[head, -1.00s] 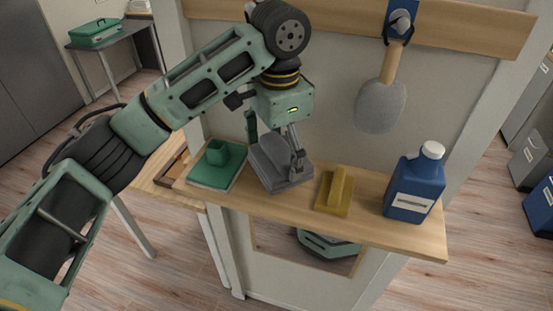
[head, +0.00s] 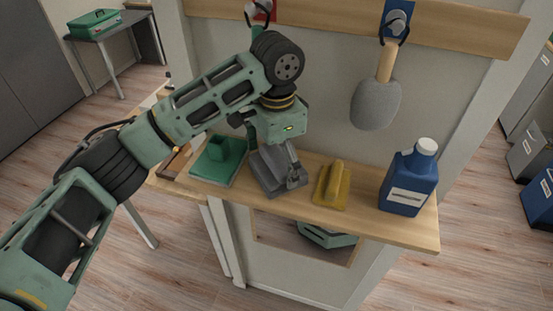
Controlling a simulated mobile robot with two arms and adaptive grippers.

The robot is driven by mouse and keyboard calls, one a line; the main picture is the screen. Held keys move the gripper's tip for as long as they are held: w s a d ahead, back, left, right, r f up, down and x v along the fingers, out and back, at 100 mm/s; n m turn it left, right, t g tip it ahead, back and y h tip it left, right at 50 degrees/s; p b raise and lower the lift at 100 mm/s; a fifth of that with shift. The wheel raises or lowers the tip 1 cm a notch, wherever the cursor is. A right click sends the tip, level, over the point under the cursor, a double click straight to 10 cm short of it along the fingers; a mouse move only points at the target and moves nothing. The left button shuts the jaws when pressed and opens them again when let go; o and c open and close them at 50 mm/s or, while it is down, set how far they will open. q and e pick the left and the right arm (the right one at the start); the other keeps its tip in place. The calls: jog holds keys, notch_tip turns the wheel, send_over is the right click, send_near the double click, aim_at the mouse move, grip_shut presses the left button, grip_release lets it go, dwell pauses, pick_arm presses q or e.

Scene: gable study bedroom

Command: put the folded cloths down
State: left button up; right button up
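The folded cloths (head: 268,178) are a grey stack at the shelf, between a green block and a yellow one. My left gripper (head: 276,157) reaches down over them from above. One finger shows against their near right side; the other is largely hidden behind the stack. It appears shut on the cloths. They are at or very close to the wooden shelf (head: 375,221); I cannot tell if their underside fully rests on it. My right gripper is out of view.
A grey paddle-shaped tool (head: 377,101) hangs above the shelf. Narrow bare strips of shelf separate these things.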

aim_at(277, 157)
pick_arm(q)
jog(key=shift+w+r+b, duration=0.15)
jog(key=shift+r+b, duration=0.15)
jog(key=shift+r, duration=0.15)
notch_tip(277, 157, up, 11)
jog(key=b, duration=0.2)
jog(key=shift+r, duration=0.15)
